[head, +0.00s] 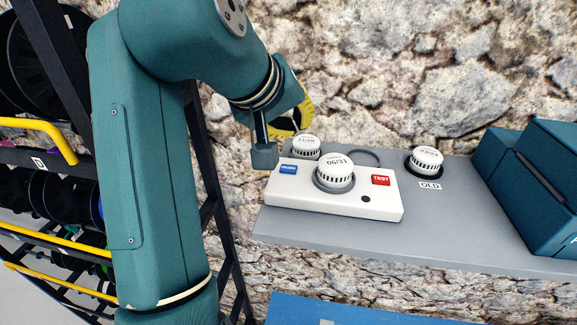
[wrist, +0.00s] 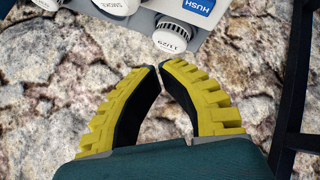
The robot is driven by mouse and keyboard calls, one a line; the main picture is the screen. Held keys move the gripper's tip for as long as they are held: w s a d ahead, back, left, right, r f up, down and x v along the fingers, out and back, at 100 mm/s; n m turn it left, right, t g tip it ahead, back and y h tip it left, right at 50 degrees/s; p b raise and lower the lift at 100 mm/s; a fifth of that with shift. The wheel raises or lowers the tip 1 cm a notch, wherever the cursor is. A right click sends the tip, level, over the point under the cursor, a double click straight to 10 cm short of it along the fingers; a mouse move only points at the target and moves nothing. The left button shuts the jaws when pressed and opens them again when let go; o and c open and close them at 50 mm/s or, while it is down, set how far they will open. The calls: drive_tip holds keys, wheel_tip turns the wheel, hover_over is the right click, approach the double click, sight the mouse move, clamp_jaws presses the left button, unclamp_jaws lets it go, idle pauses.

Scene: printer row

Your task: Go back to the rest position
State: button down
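My gripper (wrist: 160,68) shows in the wrist view as two yellow-and-black fingers whose tips nearly meet, with nothing visible between them. In the head view my gripper (head: 300,112) is partly hidden by my wrist, above the back left of the grey shelf (head: 340,235). A white round unit (head: 305,146) dated 11/29 stands just below it, apart from the fingers. It also shows near the top of the wrist view (wrist: 172,36). My arm is bent, with its forearm folded over to the right.
A white box (head: 330,200) holds a round unit (head: 336,168), a blue button (head: 288,169) and a red TEST button (head: 381,181). Another round unit (head: 426,160) stands by an OLD label. A teal case (head: 535,185) is at right. A rough stone wall (head: 400,70) rises behind. Racks with spools (head: 50,190) stand left.

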idle(0.3)
drive_tip(key=shift+w+d+f, duration=0.1)
drive_tip(key=shift+w+f, duration=0.1)
drive_tip(key=f+t, duration=0.1)
drive_tip(key=w+d+f+t, duration=0.1)
drive_tip(key=d+f+m+t+y, duration=0.1)
drive_tip(key=shift+w+t, duration=0.4)
drive_tip(key=s+t, duration=0.1)
drive_tip(key=s+d+m+t, duration=0.1)
drive_tip(key=t, duration=0.1)
drive_tip(key=shift+s+d+f+y, duration=0.1)
drive_tip(key=shift+d+f+y, duration=0.15)
drive_tip(key=shift+y, duration=0.15)
drive_tip(key=s+t, duration=0.1)
drive_tip(key=s, duration=0.1)
drive_tip(key=s+d+t, duration=0.1)
drive_tip(key=s, duration=0.1)
drive_tip(key=s+r+t+y, duration=0.1)
drive_tip(key=s, duration=0.2)
drive_tip(key=shift+d+m+t, duration=0.3)
drive_tip(key=shift+d+m, duration=0.05)
drive_tip(key=shift+m, duration=0.05)
drive_tip(key=s+r+t, duration=0.3)
drive_tip(key=s, duration=0.8)
drive_tip(key=shift+s+d+m+t+y, duration=0.35)
drive_tip(key=shift+s+m+t+y, duration=0.05)
